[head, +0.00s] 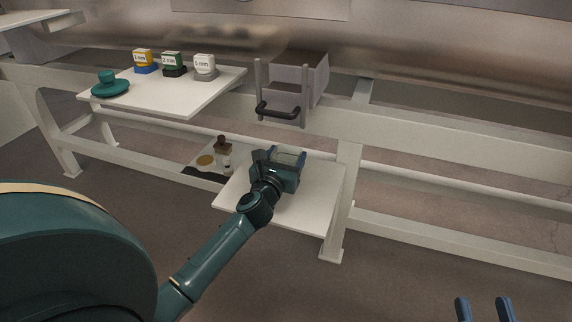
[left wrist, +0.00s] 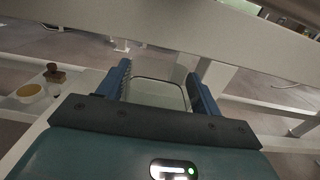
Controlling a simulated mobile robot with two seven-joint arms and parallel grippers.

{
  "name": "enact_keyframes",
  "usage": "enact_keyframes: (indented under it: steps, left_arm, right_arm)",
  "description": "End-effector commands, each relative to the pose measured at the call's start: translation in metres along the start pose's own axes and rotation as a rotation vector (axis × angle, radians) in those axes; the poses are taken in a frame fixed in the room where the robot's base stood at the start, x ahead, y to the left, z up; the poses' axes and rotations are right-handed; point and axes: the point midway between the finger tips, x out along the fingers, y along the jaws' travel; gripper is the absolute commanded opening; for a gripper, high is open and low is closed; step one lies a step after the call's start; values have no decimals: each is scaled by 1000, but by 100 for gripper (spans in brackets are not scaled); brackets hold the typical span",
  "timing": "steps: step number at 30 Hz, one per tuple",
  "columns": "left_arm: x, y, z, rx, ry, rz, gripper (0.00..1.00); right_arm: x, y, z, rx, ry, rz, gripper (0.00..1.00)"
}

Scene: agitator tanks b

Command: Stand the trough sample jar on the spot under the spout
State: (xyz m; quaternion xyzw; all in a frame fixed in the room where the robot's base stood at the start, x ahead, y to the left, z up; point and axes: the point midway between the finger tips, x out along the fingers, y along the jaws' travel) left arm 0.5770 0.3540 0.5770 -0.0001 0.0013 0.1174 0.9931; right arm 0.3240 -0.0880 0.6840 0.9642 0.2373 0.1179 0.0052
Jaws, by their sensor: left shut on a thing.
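My left gripper (head: 288,158) is over the low white shelf (head: 318,200), its blue fingers on either side of a pale, see-through jar (head: 287,155). The jar also shows between the fingers in the left wrist view (left wrist: 158,93). I take it as the trough sample jar. The gripper body hides its lower part, so I cannot tell whether it touches the shelf. A grey box-like spout (head: 312,80) with a dark handle is above and behind the jar. No marked spot shows on the shelf. My right gripper (head: 484,309) is open and empty at the bottom right.
An upper white shelf (head: 190,98) holds a green knobbed lid (head: 110,86) and several labelled blocks. Pale frame rails and a leg (head: 338,215) are close to the shelf.

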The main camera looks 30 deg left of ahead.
Motion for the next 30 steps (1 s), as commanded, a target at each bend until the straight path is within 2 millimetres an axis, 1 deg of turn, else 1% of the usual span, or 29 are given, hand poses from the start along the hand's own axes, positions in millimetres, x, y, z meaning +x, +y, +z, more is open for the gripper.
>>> enact_keyframes:
  steps: [1,8,12,13,18,21,27,30]
  left_arm:
    - [2,0,-3,1,-4,0,41]
    - [2,0,0,0,-3,0,41]
    - [2,0,-5,0,-2,0,41]
    - [2,0,-4,0,-2,0,67]
    - [2,0,-4,0,-2,0,81]
    - [2,0,-4,0,-2,0,87]
    - [2,0,-3,0,-2,0,87]
    - [1,0,3,0,-3,0,87]
  right_arm:
    - [-1,-1,3,7,3,-3,36]
    - [0,-1,1,8,1,-2,36]
    - [0,0,1,4,10,-2,36]
    - [1,0,0,3,12,-2,36]
    - [1,0,0,2,12,-1,36]
    - [1,0,0,1,12,-1,36]
    - [1,1,-1,1,12,-1,36]
    - [2,1,-4,2,10,-1,36]
